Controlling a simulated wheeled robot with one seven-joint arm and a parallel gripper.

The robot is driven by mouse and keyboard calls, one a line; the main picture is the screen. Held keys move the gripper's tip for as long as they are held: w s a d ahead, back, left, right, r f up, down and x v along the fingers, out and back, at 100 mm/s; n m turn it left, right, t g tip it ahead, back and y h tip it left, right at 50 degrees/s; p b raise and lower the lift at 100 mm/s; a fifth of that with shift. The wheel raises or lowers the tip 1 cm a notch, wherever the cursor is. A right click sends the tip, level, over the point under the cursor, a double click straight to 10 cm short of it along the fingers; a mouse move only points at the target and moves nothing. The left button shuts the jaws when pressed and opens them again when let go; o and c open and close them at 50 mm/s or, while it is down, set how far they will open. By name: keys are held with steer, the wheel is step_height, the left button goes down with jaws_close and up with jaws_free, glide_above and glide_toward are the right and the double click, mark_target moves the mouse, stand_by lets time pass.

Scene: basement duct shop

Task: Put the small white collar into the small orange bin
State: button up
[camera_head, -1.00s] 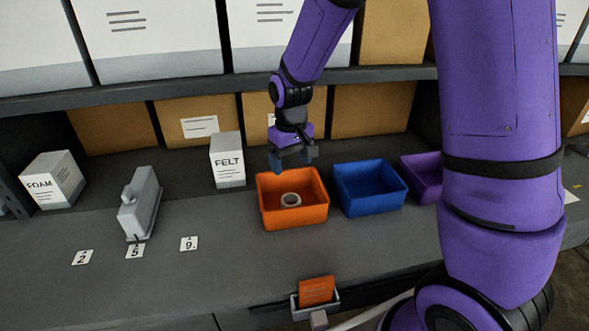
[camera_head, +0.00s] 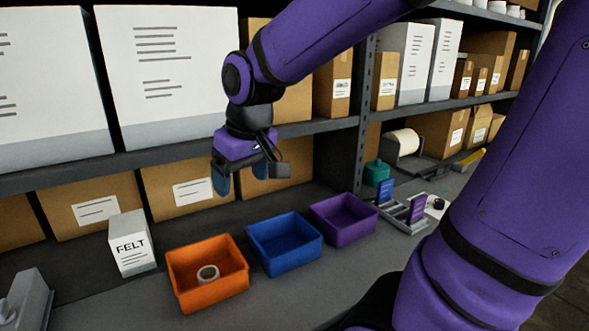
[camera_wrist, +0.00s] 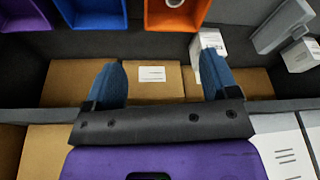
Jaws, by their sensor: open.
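The small white collar (camera_head: 208,274) lies inside the orange bin (camera_head: 190,299) in the head view, on the bin's floor. The orange bin stands on the bench, left of a blue bin. My gripper (camera_head: 240,188) is open and empty, raised above and behind the bins, in front of the lower cardboard boxes. In the wrist view my gripper's two blue fingers (camera_wrist: 163,82) are wide apart with nothing between them. The orange bin also shows at the top of that view (camera_wrist: 180,21), with a small part of the collar (camera_wrist: 173,2) at the frame's edge.
The blue bin (camera_head: 262,268) and a purple bin (camera_head: 346,239) stand in a row right of the orange one. A white FELT box (camera_head: 131,245) stands left of it. A shelf edge (camera_head: 300,128) with large boxes runs behind. A grey holder with cards (camera_head: 405,216) stands at the right.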

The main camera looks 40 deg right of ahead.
steer(key=s+d+r+m+t, duration=0.1)
steer(key=s+r, duration=0.3)
steer(key=s, duration=0.8)
steer(key=shift+d+r+t, duration=0.25)
steer(key=shift+d+t, duration=0.25)
steer(key=shift+t, duration=0.1)
